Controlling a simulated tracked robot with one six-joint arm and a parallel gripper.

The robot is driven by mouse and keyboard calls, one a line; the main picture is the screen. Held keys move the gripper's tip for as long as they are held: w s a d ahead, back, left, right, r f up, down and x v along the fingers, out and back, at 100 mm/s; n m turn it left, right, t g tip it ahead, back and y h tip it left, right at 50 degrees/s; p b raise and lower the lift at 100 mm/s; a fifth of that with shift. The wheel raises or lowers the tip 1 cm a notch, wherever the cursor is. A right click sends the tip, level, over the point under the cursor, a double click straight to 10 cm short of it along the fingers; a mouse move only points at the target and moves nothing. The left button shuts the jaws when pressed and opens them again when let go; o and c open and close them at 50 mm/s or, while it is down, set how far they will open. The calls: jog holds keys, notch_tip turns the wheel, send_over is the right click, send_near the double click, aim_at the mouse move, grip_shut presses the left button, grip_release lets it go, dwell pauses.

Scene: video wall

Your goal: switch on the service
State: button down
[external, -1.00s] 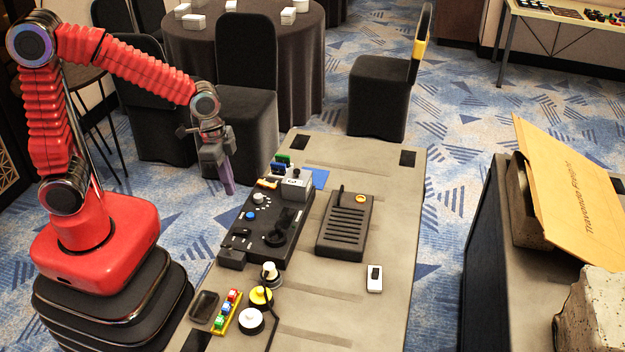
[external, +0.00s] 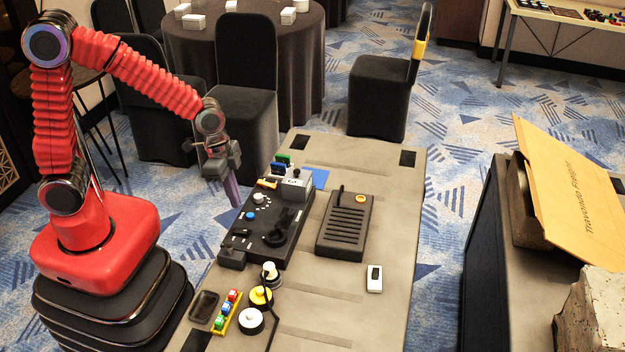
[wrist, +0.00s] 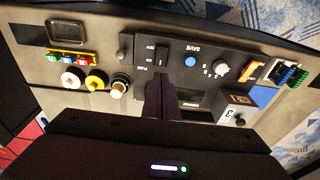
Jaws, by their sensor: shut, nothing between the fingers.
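A dark control box (external: 262,240) lies along the left edge of the table in the external view. In the wrist view its panel shows a black rocker switch (wrist: 162,54) with ON and OFF lettering beside it. A blue button (wrist: 190,61) and a pale knob (wrist: 221,68) sit to the right of the rocker. My gripper (external: 235,203) is shut and empty, its fingers pointing down near the left edge of the box. In the wrist view the gripper (wrist: 160,82) appears just below the rocker; I cannot tell whether it touches the panel. No label reading "service" is legible.
A black slotted unit (external: 343,227) and a small white device (external: 374,278) lie to the right of the box. White (external: 251,320) and yellow (external: 260,297) round buttons, a strip of coloured switches (external: 227,312) and a dark tray (external: 203,307) stand in front.

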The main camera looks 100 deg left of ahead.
aim_at(245, 230)
jog(key=shift+w+f, duration=0.25)
jog(key=shift+f, duration=1.3)
jog(key=shift+w+f, duration=0.2)
jog(key=shift+f, duration=1.4)
jog(key=shift+w+f, duration=0.25)
jog(key=shift+f, duration=1.3)
